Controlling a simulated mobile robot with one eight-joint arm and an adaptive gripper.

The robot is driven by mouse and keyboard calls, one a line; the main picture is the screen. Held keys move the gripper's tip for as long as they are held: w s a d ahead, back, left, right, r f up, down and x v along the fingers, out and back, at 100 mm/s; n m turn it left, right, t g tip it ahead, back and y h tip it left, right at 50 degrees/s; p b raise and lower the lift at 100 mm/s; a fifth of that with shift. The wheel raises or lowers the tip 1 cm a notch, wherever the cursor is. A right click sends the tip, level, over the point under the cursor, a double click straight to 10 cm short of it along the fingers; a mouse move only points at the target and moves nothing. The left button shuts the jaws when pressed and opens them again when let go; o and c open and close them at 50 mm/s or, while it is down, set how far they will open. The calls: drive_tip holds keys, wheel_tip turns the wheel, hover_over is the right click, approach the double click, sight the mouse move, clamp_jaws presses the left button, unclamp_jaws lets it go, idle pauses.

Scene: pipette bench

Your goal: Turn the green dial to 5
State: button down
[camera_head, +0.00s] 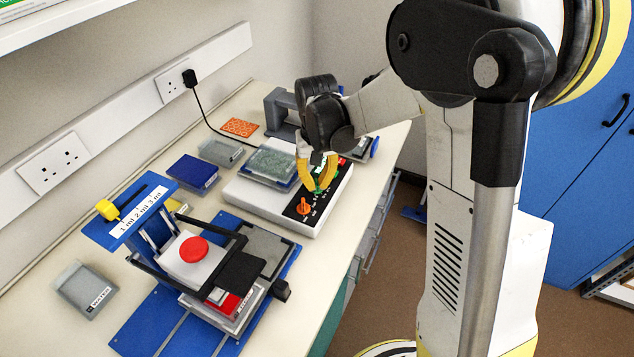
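The white bench device (262,209) has a black control panel along its right front side. The green dial (318,189) is on that panel, just behind an orange dial (304,206). My gripper (318,183) points down with its yellow fingers at the green dial. The fingers partly hide the dial, so its pointer and the number it is set to cannot be read. Whether the fingers touch or grip it cannot be made out.
A plate (272,164) sits on top of the device. A blue box (193,172) stands behind left. A blue-framed press with a red button (194,249) stands in front, left of the panel. A black cable runs to the wall socket. The bench edge is close on the right.

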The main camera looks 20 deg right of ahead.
sight(317, 183)
drive_tip(key=shift+m, duration=2.2)
drive_tip(key=c, duration=1.6)
unclamp_jaws()
drive_tip(key=shift+o, duration=0.2)
wheel_tip(317, 183, up, 12)
